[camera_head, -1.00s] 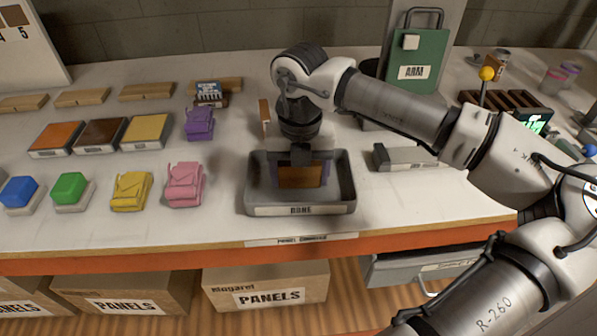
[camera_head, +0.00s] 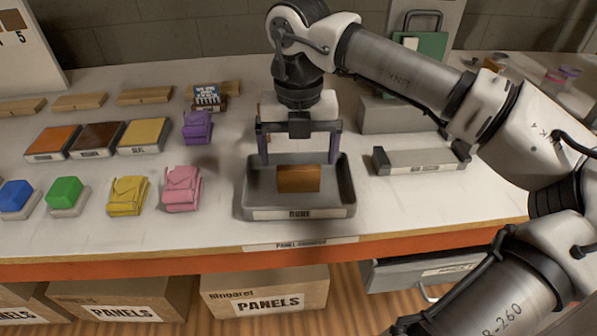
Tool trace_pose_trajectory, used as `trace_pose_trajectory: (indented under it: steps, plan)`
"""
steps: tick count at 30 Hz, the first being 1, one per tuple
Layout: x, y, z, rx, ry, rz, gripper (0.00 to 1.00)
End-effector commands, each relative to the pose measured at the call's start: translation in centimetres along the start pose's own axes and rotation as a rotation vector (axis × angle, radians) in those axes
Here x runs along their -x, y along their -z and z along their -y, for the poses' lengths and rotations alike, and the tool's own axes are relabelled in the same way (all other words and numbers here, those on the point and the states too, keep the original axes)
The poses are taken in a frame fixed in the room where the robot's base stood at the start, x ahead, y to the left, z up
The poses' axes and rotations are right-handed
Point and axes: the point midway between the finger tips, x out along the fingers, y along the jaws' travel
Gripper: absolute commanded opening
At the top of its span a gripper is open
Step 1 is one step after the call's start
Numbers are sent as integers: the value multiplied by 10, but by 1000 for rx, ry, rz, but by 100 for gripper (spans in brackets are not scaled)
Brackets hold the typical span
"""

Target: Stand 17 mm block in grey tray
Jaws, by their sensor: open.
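A brown wooden block (camera_head: 299,179) stands in the grey tray (camera_head: 299,213), near its middle, with its broad face toward the camera. The tray has a label on its front wall. My gripper (camera_head: 299,158) is above the tray, pointing down, with its two purple-tipped fingers spread wide. The fingers look apart from the block, one to each side and higher than most of it. Any thickness mark on the block is not visible.
A grey flat fixture (camera_head: 420,161) sits to the right. The table's front edge is close below the tray.

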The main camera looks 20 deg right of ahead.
Motion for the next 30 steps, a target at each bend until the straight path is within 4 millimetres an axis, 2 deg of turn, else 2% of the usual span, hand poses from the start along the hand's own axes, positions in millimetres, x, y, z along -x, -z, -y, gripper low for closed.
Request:
trace_pose_trajectory:
  steps: [4, 10, 30]
  plan:
    - [30, -1, 0, -1, 0, 2, 94]
    - [53, 0, 0, 0, 0, 0, 94]
    - [58, 0, 0, 1, -1, -1, 94]
